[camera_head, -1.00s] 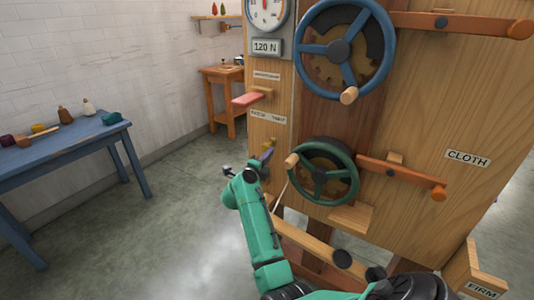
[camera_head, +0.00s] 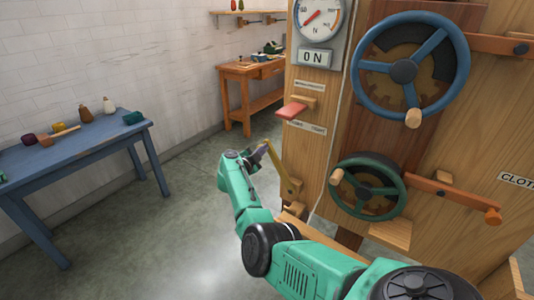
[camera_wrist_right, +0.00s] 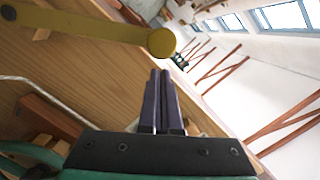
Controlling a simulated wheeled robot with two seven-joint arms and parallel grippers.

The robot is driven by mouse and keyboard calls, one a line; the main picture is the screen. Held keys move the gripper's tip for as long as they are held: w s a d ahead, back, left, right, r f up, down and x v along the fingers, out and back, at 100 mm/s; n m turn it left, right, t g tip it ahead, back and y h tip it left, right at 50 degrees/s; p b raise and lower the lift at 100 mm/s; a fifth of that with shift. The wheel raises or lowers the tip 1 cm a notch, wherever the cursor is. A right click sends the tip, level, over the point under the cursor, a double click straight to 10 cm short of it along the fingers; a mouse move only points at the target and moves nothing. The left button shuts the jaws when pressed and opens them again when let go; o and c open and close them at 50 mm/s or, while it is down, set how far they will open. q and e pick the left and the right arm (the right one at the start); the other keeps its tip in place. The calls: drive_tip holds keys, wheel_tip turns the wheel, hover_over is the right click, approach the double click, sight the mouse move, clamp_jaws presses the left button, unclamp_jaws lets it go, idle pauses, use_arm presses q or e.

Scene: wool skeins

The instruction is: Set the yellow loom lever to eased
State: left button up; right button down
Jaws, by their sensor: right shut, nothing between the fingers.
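The yellow loom lever (camera_head: 283,170) is on the lower left edge of the wooden loom front, its arm slanting up and left from its pivot. In the right wrist view the lever (camera_wrist_right: 90,25) crosses the upper left and ends in a round knob. My right gripper (camera_head: 262,150) is by the lever's free end. Its purple fingers are together and empty in the right wrist view (camera_wrist_right: 162,74), just below the knob; I cannot tell whether they touch it. The gauge (camera_head: 319,18) above has a display (camera_head: 315,57) reading 0 N. My left gripper is not in view.
A blue handwheel (camera_head: 408,70) and a green handwheel (camera_head: 368,190) stand to the right. A blue table (camera_head: 85,148) with small objects is at left. Open floor lies between table and loom.

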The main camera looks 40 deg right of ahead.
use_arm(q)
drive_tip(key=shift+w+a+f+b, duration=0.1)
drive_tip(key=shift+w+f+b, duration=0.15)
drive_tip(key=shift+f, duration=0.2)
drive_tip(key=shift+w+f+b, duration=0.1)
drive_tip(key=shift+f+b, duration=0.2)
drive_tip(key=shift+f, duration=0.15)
use_arm(e)
drive_tip(key=shift+w+a+f+n, duration=0.15)
drive_tip(key=shift+w+n, duration=0.05)
drive_tip(key=shift+w, duration=0.15)
drive_tip(key=shift+w+a+f+n, duration=0.1)
drive_tip(key=shift+w+f+n, duration=0.1)
drive_tip(key=shift+w, duration=0.15)
drive_tip(key=shift+a, duration=0.1)
